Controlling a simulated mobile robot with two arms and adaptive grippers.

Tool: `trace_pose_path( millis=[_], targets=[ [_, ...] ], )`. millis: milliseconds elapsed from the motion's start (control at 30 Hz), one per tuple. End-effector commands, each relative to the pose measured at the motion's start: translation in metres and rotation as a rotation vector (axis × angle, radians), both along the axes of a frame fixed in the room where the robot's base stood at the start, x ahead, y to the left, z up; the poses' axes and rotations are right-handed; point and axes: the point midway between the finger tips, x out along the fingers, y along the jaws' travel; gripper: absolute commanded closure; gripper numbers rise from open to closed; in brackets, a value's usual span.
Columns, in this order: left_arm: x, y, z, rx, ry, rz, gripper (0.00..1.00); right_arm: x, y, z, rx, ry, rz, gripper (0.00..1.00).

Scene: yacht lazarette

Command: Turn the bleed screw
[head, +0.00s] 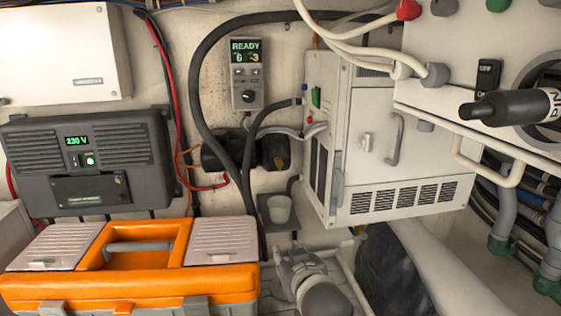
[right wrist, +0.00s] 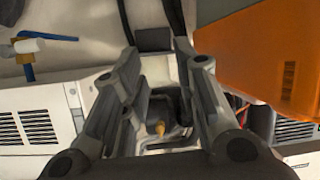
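My right gripper (head: 298,262) is low in the middle of the head view, right of the orange toolbox. In the right wrist view its two fingers (right wrist: 160,95) stand apart with a gap between them, and nothing is held. A small brass-yellow piece (right wrist: 160,128) shows through this gap, apart from both fingers; it may be the bleed screw, but it is too small to tell. A small brass fitting (head: 357,230) shows under the white cabinet in the head view; I cannot tell if it is the same piece. My left gripper is not in view.
The orange toolbox (head: 130,285) stands at lower left. The white cabinet (head: 405,195) is at right, with a dark bag-like object (head: 388,270) below. A pale cup (head: 279,208) sits at the back wall. Black hoses (head: 193,95) run down the wall. A blue-handled fitting (right wrist: 25,58) shows in the wrist view.

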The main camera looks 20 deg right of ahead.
Motion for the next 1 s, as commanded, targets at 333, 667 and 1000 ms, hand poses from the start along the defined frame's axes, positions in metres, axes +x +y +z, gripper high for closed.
trace_pose_path(
  millis=[333,667,1000],
  targets=[
    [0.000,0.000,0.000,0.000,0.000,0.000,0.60,0.051,-0.024,0.151,0.011,-0.373,-0.062,0.71],
    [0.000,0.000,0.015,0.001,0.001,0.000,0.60,0.079,-0.033,0.164,0.013,-0.394,-0.067,0.71],
    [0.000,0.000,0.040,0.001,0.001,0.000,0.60,0.133,-0.048,0.164,0.013,-0.393,-0.067,0.71]
  ],
)
